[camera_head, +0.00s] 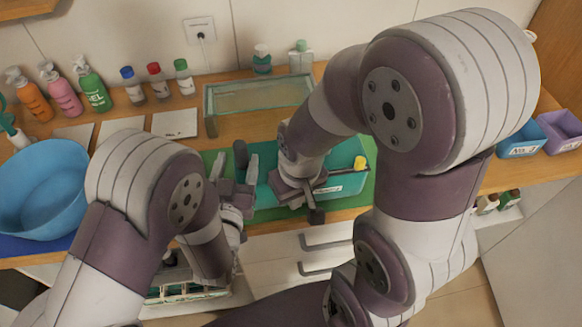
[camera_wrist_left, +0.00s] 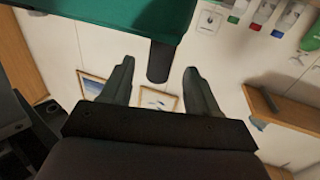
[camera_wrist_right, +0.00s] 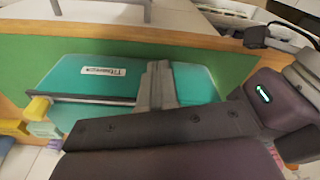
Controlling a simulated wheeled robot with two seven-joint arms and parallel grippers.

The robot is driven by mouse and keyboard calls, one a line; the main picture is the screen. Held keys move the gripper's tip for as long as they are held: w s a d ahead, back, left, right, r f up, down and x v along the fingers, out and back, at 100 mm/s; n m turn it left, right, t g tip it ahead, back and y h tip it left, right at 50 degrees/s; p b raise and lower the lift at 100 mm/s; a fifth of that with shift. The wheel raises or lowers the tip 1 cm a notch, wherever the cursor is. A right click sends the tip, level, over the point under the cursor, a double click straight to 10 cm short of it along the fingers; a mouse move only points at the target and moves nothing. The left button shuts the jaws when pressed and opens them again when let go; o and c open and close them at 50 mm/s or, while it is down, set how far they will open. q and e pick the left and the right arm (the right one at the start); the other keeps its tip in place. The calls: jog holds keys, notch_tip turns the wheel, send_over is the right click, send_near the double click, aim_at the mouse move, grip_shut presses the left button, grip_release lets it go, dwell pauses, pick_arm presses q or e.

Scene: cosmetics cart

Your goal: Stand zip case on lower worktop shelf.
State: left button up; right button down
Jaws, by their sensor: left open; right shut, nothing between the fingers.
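The teal zip case (camera_head: 345,180) lies flat on the green mat near the worktop's front edge. In the right wrist view the case (camera_wrist_right: 205,85) shows a white label and a yellow piece (camera_wrist_right: 38,106) at one corner. My right gripper (camera_head: 315,205) is shut and empty over the case (camera_wrist_right: 157,85); contact is unclear. My left gripper (camera_head: 246,162) is open by the case's left end. In the left wrist view a dark tab (camera_wrist_left: 160,62) extends from the teal case (camera_wrist_left: 110,15) towards the gap between its fingers (camera_wrist_left: 157,85). I cannot tell which shelf is the lower worktop shelf.
A glass-topped box (camera_head: 258,97) stands behind the case. A blue basin (camera_head: 42,185) is at left, with several bottles (camera_head: 95,88) along the back. Small bins (camera_head: 522,140) stand at right. A low shelf (camera_head: 500,215) with small bottles is below the worktop at right.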

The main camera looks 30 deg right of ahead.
aim_at(239, 155)
pick_arm(q)
jog(key=x, duration=0.3)
jog(key=shift+r+p, duration=0.2)
jog(key=shift+p, duration=0.2)
jog(key=shift+w+d+f, duration=0.15)
jog(key=shift+w+d, duration=0.15)
jog(key=shift+w, duration=0.1)
jog(key=shift+s, duration=0.1)
grip_shut()
